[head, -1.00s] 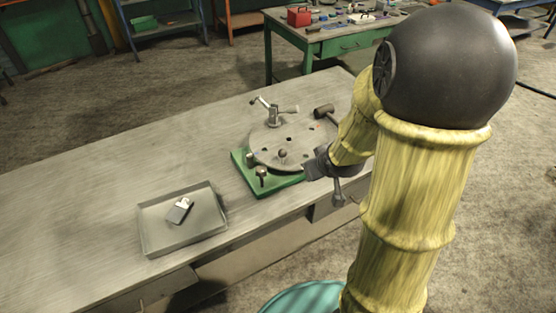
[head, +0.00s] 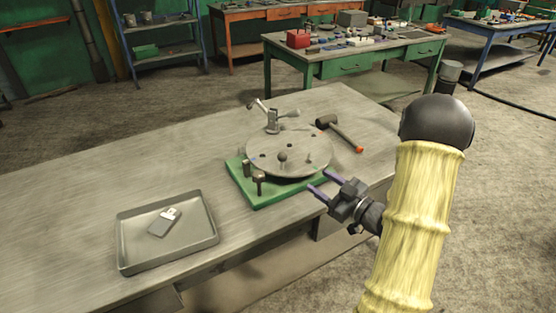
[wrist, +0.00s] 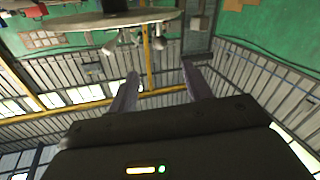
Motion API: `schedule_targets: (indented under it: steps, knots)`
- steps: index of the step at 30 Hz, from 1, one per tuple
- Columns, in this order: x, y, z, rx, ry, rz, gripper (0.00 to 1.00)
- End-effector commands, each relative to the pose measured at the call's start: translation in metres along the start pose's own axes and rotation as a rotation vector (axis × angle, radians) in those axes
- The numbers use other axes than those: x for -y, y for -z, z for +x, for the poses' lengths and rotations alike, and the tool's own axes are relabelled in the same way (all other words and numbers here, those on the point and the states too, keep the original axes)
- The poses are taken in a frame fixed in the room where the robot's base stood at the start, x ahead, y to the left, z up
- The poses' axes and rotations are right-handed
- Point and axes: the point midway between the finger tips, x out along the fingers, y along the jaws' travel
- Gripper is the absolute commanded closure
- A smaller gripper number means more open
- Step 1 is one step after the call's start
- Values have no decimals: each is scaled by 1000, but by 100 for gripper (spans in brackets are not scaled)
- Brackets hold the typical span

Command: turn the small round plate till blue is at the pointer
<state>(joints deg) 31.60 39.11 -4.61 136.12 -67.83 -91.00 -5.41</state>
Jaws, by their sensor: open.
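The small round plate (head: 289,150) is grey, with several holes and a ball knob (head: 282,156) standing on it. It lies on a green base (head: 272,194) on the workbench. A pale disc edge with knobs (wrist: 120,20) shows at the top there, seemingly the plate upside down.
A clamp-like lever (head: 272,120) stands behind the plate, and upright posts (head: 259,183) stand at its front left. A mallet (head: 342,134) lies to the right. A grey tray (head: 140,254) holds a small metal item (head: 165,222).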

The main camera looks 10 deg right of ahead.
Motion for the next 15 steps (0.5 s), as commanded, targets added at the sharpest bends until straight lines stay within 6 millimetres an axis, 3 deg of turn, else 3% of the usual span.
schedule_targets:
  steps: [8, 15]
  knots:
    - [-1, 1, 2, 2, -1, -1, 50]
    - [0, 2, 28, 2, 1, -1, 50]
